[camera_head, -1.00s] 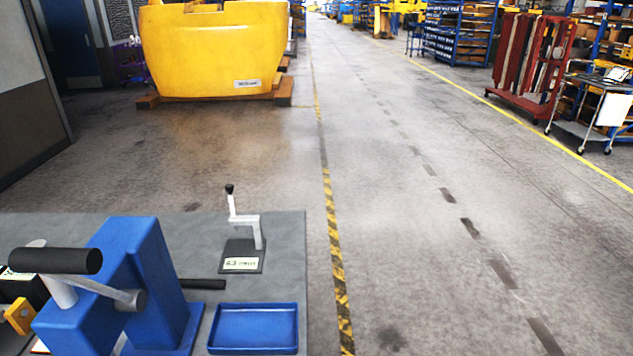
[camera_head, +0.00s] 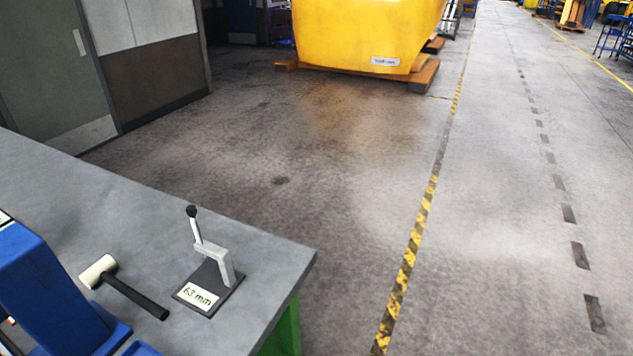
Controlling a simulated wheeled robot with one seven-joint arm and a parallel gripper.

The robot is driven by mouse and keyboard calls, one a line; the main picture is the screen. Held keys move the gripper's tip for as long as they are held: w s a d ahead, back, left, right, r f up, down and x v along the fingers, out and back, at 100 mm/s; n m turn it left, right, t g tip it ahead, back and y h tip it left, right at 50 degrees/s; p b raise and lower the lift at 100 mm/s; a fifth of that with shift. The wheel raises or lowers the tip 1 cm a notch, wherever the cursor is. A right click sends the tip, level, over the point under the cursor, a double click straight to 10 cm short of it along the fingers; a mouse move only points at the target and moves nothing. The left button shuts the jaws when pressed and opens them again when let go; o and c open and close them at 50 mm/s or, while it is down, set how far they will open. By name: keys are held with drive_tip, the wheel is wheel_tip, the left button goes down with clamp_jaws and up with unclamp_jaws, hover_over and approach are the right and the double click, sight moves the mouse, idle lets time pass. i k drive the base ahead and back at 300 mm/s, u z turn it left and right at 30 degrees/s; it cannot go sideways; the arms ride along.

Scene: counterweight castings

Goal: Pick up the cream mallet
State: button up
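The cream mallet (camera_head: 99,271) lies on the grey workbench (camera_head: 150,202) at the lower left. Its cream head is toward the left and its dark handle runs down to the right. It lies between a blue machine and a small lever device. Nothing holds it. My gripper does not show in this view.
A blue machine (camera_head: 45,285) stands left of the mallet, partly cut off. A lever device (camera_head: 213,275) on a dark base labelled 63 mm stands to its right. A blue tray edge (camera_head: 142,349) shows at the bottom. Open floor (camera_head: 330,185) lies beyond the bench.

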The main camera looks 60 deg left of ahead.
sight(102, 270)
drive_tip(key=u, duration=1.75)
drive_tip(key=i, duration=3.85)
drive_tip(key=u, duration=2.75)
drive_tip(key=i, duration=1.85)
drive_tip(key=u, duration=3.45)
